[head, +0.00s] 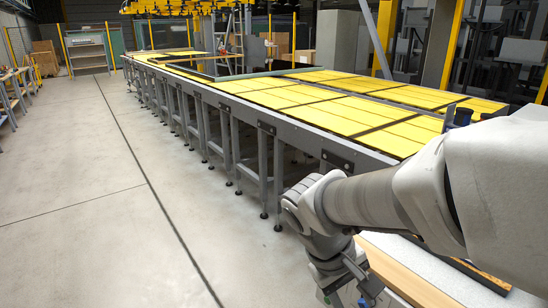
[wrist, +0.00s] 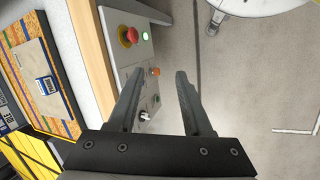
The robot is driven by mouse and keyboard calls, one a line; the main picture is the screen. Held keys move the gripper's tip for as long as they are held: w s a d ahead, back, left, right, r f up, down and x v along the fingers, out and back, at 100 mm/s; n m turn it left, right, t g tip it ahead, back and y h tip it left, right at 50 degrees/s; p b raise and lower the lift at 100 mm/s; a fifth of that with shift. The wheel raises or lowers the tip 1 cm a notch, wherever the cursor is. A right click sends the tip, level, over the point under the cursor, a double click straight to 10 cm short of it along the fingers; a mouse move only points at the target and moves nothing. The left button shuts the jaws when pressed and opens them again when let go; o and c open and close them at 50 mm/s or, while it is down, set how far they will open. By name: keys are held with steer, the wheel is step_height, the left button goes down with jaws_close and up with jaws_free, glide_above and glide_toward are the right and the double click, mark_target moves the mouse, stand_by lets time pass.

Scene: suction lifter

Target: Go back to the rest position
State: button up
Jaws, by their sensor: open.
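My gripper (wrist: 159,74) is open and empty in the wrist view, its two dark fingers apart. It points toward a light grey control panel (wrist: 143,57) on the side of a bench, and the left finger covers part of it. Whether a finger touches the panel I cannot tell. In the head view my arm reaches down to the lower middle, with the gripper (head: 345,292) partly cut off by the bottom edge.
A long roller-frame table (head: 262,118) with yellow panels (head: 345,96) runs away behind my arm. A wood-edged bench (head: 405,275) lies beside my gripper at the lower right. In the wrist view a patterned board (wrist: 43,85) lies at the left. The concrete floor (head: 90,190) at the left is clear.

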steer(key=s+r+m+t+y+p, duration=0.3)
steer(key=s+r+m+t+y, duration=0.1)
steer(key=r, duration=0.7)
steer(key=shift+s+d+t+y, duration=0.2)
steer(key=shift+s+t+y, duration=0.1)
steer(key=shift+s+t, duration=0.4)
